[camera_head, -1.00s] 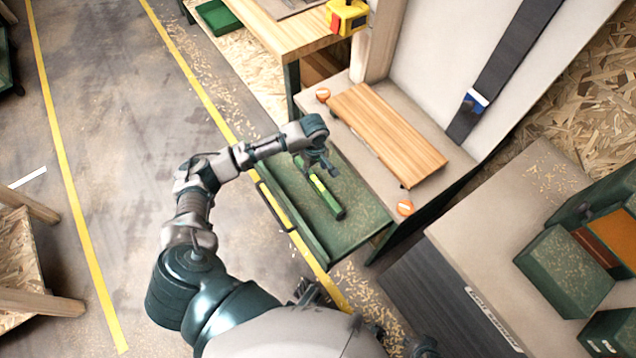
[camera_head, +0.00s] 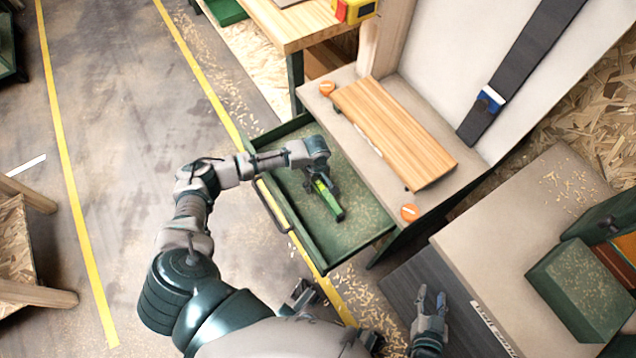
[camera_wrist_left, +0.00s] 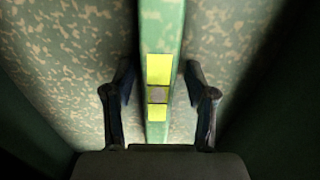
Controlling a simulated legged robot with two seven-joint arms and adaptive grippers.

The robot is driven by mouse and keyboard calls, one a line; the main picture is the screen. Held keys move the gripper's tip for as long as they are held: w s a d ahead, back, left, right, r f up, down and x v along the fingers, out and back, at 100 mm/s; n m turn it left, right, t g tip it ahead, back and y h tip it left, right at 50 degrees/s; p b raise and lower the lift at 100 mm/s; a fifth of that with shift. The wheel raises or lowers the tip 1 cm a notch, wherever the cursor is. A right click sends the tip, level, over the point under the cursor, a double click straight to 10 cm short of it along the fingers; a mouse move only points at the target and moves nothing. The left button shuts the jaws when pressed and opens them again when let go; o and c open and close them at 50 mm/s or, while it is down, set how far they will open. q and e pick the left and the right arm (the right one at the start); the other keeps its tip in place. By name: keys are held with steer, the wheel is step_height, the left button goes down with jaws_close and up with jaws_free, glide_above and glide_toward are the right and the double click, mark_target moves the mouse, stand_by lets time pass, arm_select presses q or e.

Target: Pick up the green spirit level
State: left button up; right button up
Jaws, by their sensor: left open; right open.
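The green spirit level (camera_head: 336,210) lies in the open green drawer (camera_head: 352,246) under the bench. It also shows in the left wrist view (camera_wrist_left: 160,70), with its yellow vial windows between my fingers. My left gripper (camera_head: 322,186) is down in the drawer over the level and hides part of it. In the left wrist view my left gripper (camera_wrist_left: 160,92) is open, one finger on each side of the level, with a gap on both sides. My right gripper (camera_head: 430,299) is open and empty at the lower right, in front of the dark cabinet.
A wooden board (camera_head: 395,132) lies on the bench top above the drawer, between two orange discs (camera_head: 410,212). A yellow tape measure (camera_head: 355,10) sits on the workbench at the top. Green bins (camera_head: 580,290) stand on the right-hand bench. The floor at left is mostly clear.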

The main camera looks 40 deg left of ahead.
arm_select(q)
steer(key=shift+d+r, duration=0.1)
steer(key=shift+d, duration=0.45)
steer(key=c, duration=0.6)
steer(key=shift+a, duration=0.25)
steer(key=c, duration=0.4)
steer(key=shift+a, duration=0.15)
jaws_close()
